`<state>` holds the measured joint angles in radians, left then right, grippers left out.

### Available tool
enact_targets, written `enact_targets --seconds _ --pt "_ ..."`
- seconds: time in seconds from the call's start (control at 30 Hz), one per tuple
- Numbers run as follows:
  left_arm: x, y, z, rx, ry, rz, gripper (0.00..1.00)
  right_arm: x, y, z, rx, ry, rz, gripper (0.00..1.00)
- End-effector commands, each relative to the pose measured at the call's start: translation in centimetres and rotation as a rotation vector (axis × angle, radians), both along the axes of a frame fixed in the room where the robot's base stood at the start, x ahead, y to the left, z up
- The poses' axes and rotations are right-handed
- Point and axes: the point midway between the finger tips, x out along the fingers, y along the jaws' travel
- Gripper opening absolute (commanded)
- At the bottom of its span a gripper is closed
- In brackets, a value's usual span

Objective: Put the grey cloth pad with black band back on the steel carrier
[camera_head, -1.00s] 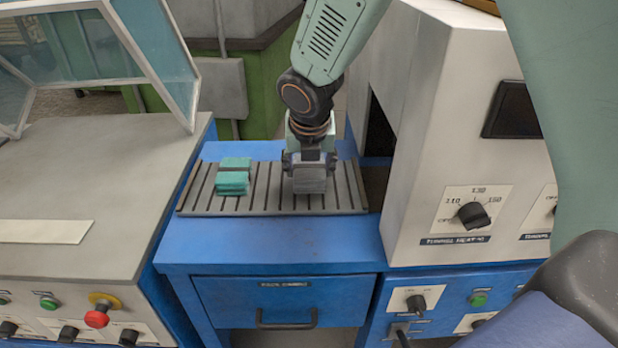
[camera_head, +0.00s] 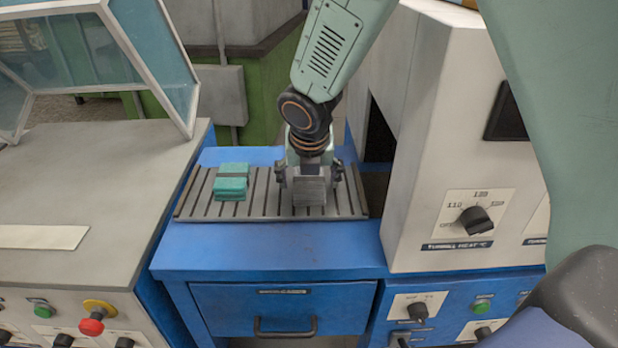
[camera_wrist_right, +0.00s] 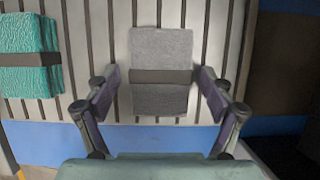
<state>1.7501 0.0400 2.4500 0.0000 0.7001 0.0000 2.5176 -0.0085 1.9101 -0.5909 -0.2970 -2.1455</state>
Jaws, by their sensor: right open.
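The grey cloth pad (camera_head: 309,192) with its black band lies on the slatted steel carrier (camera_head: 262,205), toward the carrier's right side. In the right wrist view the pad (camera_wrist_right: 161,48) shows whole, with the dark band (camera_wrist_right: 161,76) across its middle. My right gripper (camera_head: 309,178) is over the pad from above. In the right wrist view its fingers (camera_wrist_right: 160,78) are spread, one to each side of the pad, with small gaps visible. I cannot tell exactly how high the fingertips are. My left gripper is not in view.
A teal pad stack (camera_head: 231,182) with a dark band lies on the carrier to the left. The carrier rests on a blue cabinet (camera_head: 270,248). A white machine with a dial (camera_head: 475,220) stands close on the right. A grey bench (camera_head: 90,190) is at left.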

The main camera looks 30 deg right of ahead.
Motion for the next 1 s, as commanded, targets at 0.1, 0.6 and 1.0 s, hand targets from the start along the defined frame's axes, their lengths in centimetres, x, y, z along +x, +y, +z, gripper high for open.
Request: enact_targets --seconds 0.1,0.6,1.0 --pt "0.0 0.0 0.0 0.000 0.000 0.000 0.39 0.0 0.0 0.1 0.000 0.000 0.000 0.82" --pt "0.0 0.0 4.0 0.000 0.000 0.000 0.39 -2.3 1.1 7.1 -0.002 -0.002 0.000 0.82" --pt "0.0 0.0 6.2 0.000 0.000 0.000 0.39 -4.0 2.0 11.3 -0.002 -0.001 0.000 0.82"
